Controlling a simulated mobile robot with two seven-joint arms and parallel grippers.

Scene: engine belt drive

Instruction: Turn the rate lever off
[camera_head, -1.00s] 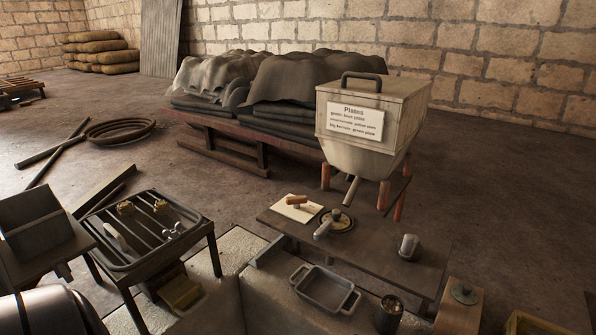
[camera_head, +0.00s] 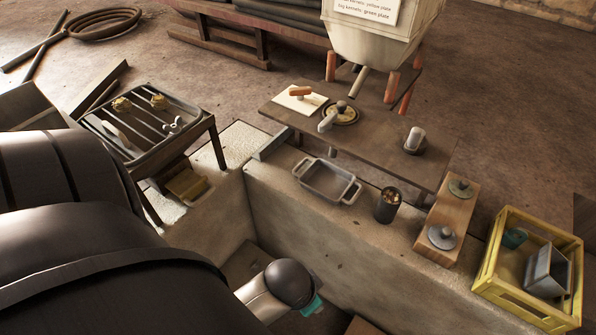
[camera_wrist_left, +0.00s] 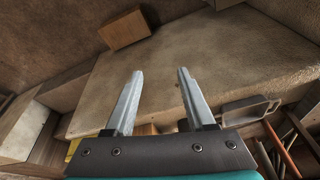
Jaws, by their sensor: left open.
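A lever with a pale grey handle (camera_head: 327,122) sits on a round dial plate (camera_head: 348,116) on the dark wooden bench. I cannot read any marking on it, so I cannot tell its setting or whether it is the rate lever. Beside it, an orange-handled piece (camera_head: 300,91) lies on a white card (camera_head: 290,101). My left gripper (camera_wrist_left: 158,72) is open and empty in the left wrist view, above a rough stone surface. In the head view, only my left arm and a bit of teal near the wrist show, low in front and well apart from the lever. My right gripper is not in view.
A grey tray (camera_head: 327,181), a dark cup (camera_head: 387,205) and a wooden block with two knobs (camera_head: 448,221) stand along the stone ledge (camera_head: 290,205). A yellow crate (camera_head: 487,262) is at right. A grill table (camera_head: 146,126) stands at left.

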